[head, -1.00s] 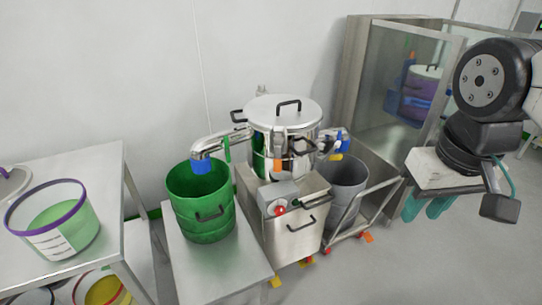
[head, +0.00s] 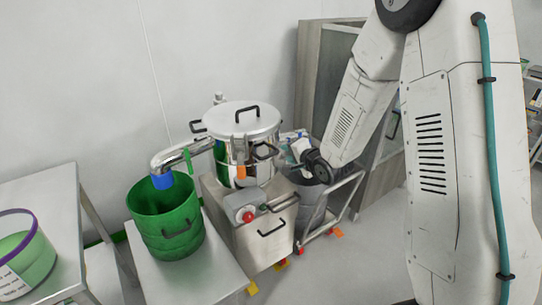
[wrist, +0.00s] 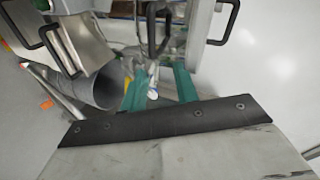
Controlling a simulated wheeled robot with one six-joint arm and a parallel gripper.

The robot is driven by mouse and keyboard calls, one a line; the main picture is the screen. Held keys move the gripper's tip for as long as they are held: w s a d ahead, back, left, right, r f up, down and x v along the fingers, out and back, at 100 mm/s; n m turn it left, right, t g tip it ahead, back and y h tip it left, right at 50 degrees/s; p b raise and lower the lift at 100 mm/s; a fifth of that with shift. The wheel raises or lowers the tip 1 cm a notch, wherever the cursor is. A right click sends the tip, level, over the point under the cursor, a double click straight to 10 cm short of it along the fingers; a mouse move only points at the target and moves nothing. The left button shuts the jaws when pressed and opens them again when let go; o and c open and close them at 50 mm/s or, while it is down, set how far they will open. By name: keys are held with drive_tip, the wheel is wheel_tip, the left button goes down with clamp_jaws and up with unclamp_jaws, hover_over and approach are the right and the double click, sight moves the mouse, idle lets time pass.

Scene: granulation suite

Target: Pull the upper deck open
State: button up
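A round steel vessel with a lid (head: 225,118) stands on a steel housing (head: 232,218); I take its top part to be the upper deck. The lid looks closed. My gripper is hidden behind my wrist in the head view, right of the vessel. In the wrist view my gripper (wrist: 160,88) has two teal fingers apart, with no object clearly held between them. A black handle (wrist: 153,30) shows beyond the fingertips, apart from them.
A green bucket (head: 165,225) stands on a steel table below the left spout. A grey bin (head: 311,205) on a trolley stands right of the housing, under my wrist; it also shows in the wrist view (wrist: 108,85). Another table is at left.

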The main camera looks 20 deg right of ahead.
sight(272, 155)
drive_tip(key=w+a+f, duration=0.1)
drive_tip(key=w, duration=0.1)
drive_tip(key=w+a+f+m+t+y, duration=0.1)
drive_tip(key=w+f, duration=0.1)
drive_tip(key=w, duration=0.1)
drive_tip(key=w+a+f+m, duration=0.1)
drive_tip(key=w+f, duration=0.1)
drive_tip(key=w, duration=0.1)
drive_tip(key=shift+a+t+y, duration=0.3)
drive_tip(key=shift+a+y, duration=0.05)
drive_tip(key=shift+y, duration=0.05)
drive_tip(key=shift+s, duration=0.1)
clamp_jaws()
